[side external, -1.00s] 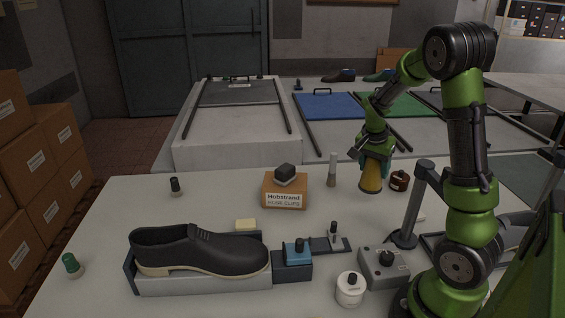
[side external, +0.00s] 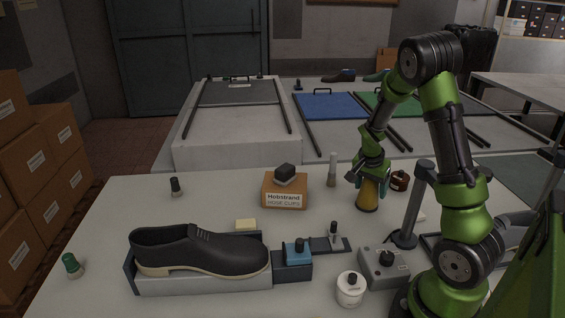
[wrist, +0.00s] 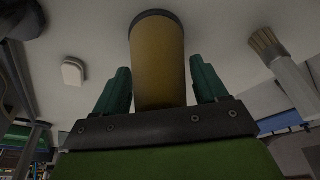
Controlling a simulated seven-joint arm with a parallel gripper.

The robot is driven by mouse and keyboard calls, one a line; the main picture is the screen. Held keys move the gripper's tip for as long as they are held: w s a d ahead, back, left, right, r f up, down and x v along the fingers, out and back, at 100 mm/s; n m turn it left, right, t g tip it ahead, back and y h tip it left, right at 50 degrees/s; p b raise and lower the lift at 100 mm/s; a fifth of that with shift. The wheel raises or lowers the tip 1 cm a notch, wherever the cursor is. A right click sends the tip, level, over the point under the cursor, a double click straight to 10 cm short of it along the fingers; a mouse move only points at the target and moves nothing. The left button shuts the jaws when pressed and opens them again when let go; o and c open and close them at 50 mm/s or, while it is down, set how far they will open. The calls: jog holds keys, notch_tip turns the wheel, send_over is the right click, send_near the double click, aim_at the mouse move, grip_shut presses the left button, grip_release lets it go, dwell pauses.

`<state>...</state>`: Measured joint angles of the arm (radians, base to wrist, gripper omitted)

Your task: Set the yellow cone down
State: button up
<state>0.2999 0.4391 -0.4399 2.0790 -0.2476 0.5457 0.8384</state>
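The yellow cone (side external: 368,195) is upright or nearly so at the right part of the bench, below my gripper (side external: 368,179). In the wrist view the cone (wrist: 160,62) lies between the two green fingers of my gripper (wrist: 161,85), its wide dark-rimmed end pointing away.
A white-handled brush (side external: 332,170) stands left of the cone, and a dark red jar (side external: 399,181) is close at its right. A cardboard box (side external: 285,191) with a dark block, a grey post (side external: 412,205) and a black shoe (side external: 200,250) are nearby.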

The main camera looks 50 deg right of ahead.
jog(key=shift+o, duration=0.8)
jog(key=shift+r, duration=0.25)
jog(key=v, duration=1.1)
jog(key=s+a+r+n+t+y, duration=0.1)
jog(key=a+r+n+t, duration=0.1)
jog(key=a, duration=0.7)
jog(key=s+a+r+n+t+y, duration=0.2)
jog(key=a+r+n, duration=0.2)
jog(key=a+n, duration=0.3)
jog(key=s+a+r+n+t+y, duration=0.1)
jog(key=a+n, duration=0.4)
jog(key=a, duration=0.7)
notch_tip(320, 180, up, 2)
jog(key=shift+s+a+r+t+y, duration=0.25)
jog(key=shift+t+y, duration=0.45)
jog(key=shift+t, duration=0.4)
jog(key=shift+w, duration=0.1)
